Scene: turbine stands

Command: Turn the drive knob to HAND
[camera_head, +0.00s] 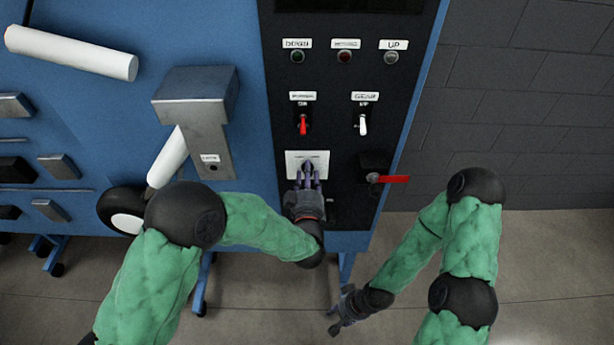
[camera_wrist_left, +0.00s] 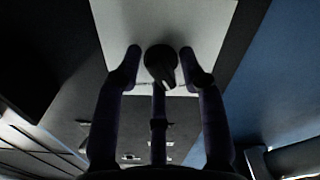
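The drive knob is black and round with a pale pointer mark. It sits on a white plate (camera_head: 293,158) low on the black panel and shows best in the left wrist view (camera_wrist_left: 159,64). There its pointer mark slants toward the lower right. My left gripper (camera_head: 308,177) is at the knob, with its fingers reaching to the plate. In the left wrist view its fingertips (camera_wrist_left: 162,65) stand on both sides of the knob, with narrow gaps. The plate's lettering is too small to read. My right gripper (camera_head: 338,322) hangs low over the floor, away from the panel.
Above the knob are a red switch (camera_head: 303,125), a white switch (camera_head: 363,124) and a row of lamps. A red-handled lever (camera_head: 393,179) juts out right of the knob. A grey metal bracket (camera_head: 198,95) protrudes at the left. The floor at the lower right has free room.

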